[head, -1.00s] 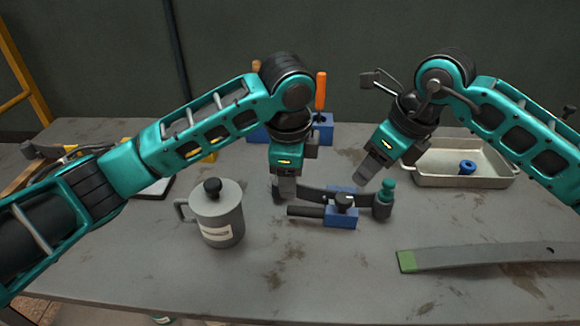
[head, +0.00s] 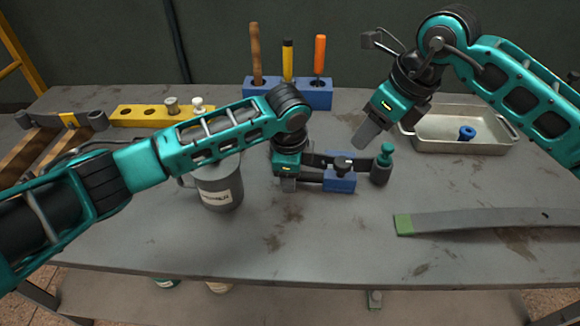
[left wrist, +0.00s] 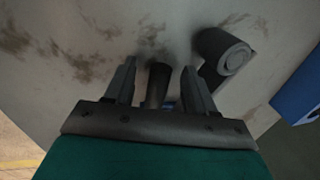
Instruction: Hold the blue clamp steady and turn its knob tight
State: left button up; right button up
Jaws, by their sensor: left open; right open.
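In the left wrist view a dark bar (left wrist: 157,85) lies between the open fingers of my left gripper (left wrist: 160,72); contact cannot be told. My right gripper (head: 364,136) is open, above and slightly right of the knob, apart from it.
A dark cylinder with a teal top (head: 383,160) stands right of the clamp. A grey mug (head: 218,190) is left, partly behind my left arm. A blue tool block (head: 290,92) and a metal tray (head: 460,140) stand behind. A green-tipped grey strip (head: 470,221) lies front right.

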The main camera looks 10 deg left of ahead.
pick_arm(q)
grip_shut()
dwell(0.4)
